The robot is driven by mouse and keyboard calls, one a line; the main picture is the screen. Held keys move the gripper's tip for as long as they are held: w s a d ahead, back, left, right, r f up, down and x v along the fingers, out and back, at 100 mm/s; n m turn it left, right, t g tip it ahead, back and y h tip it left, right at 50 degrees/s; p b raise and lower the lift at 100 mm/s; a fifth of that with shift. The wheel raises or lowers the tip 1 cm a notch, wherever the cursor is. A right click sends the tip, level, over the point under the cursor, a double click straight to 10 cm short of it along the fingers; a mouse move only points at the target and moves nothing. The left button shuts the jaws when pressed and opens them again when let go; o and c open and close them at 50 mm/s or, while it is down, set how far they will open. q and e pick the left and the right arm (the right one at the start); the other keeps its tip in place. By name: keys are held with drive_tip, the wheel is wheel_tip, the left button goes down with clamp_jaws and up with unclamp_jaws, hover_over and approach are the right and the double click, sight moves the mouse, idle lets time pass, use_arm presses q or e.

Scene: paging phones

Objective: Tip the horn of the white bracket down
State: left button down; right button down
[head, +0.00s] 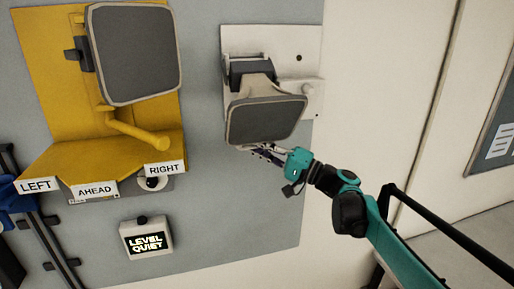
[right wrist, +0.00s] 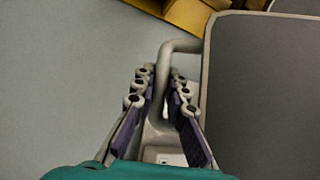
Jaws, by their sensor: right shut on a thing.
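The white bracket (head: 300,45) is a plate on the grey wall panel, right of the yellow one. Its horn (head: 266,120) has a dark grey square face with a pale rim. The pale neck shows above the face, and the face points outward and partly downward. My right gripper (head: 264,152) is just below the horn's lower edge. In the right wrist view its fingers are closed around a pale bent handle (right wrist: 178,46) beside the horn's dark face (right wrist: 265,90). The handle's grip is partly hidden between the fingers. My left gripper is out of view.
A yellow bracket (head: 50,60) with another square horn (head: 137,52) is at upper left, above a yellow shelf labelled LEFT, AHEAD and RIGHT. A small display (head: 146,240) reads LEVEL QUIET. Bare panel lies below the white bracket's horn.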

drive_tip(key=c, duration=1.9)
unclamp_jaws()
drive_tip(key=shift+o, duration=0.5)
drive_tip(key=shift+w+a+f, duration=0.1)
drive_tip(key=shift+w+a, duration=0.05)
drive_tip(key=shift+w, duration=0.2)
drive_tip(key=shift+s+d, duration=0.3)
drive_tip(key=shift+d, duration=0.15)
drive_tip(key=v, duration=1.1)
drive_tip(key=shift+f, duration=0.15)
